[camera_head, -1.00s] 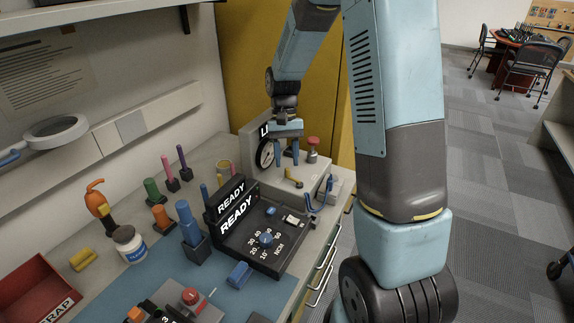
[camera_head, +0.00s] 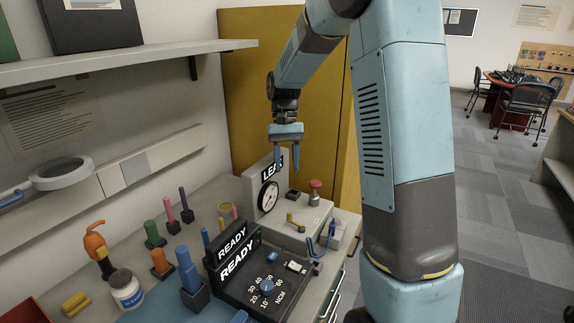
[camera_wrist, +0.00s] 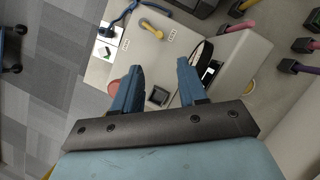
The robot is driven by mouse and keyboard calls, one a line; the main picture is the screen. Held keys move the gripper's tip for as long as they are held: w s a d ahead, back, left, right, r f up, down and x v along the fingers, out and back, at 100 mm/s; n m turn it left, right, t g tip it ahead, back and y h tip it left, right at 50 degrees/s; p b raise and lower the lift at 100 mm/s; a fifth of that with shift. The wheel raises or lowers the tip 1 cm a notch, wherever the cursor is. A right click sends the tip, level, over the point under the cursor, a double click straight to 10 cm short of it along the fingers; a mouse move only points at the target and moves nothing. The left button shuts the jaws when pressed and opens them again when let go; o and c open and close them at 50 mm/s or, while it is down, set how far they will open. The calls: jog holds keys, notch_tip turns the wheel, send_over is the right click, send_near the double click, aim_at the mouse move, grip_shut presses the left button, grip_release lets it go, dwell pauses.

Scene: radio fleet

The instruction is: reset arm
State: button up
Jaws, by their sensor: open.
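My gripper (camera_head: 286,160) is open and empty. In the head view it hangs fingers down above the leak tester (camera_head: 290,232), in front of its gauge panel. The gauge (camera_head: 269,197) is partly in view below the fingers. In the wrist view the two blue fingers of my gripper (camera_wrist: 157,85) are spread apart, with the tester's grey top (camera_wrist: 150,60) beneath and nothing between them. The yellow lever (camera_wrist: 152,28) shows beyond the fingers.
The black READY box (camera_head: 250,280) with a dial stands in front of the tester. Several coloured tools in holders (camera_head: 165,240) and a white jar (camera_head: 127,290) stand to the left. A shelf (camera_head: 130,60) runs along the wall. A yellow cabinet (camera_head: 250,90) stands behind my arm.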

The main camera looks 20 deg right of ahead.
jog(key=s+d+r+n+t, duration=0.1)
jog(key=s+r+t, duration=0.4)
jog(key=s, duration=0.8)
jog(key=s+d+r+t, duration=0.2)
jog(key=s+r+t, duration=0.3)
jog(key=s, duration=0.8)
jog(key=shift+r+n+h, duration=0.4)
jog(key=shift+r, duration=0.55)
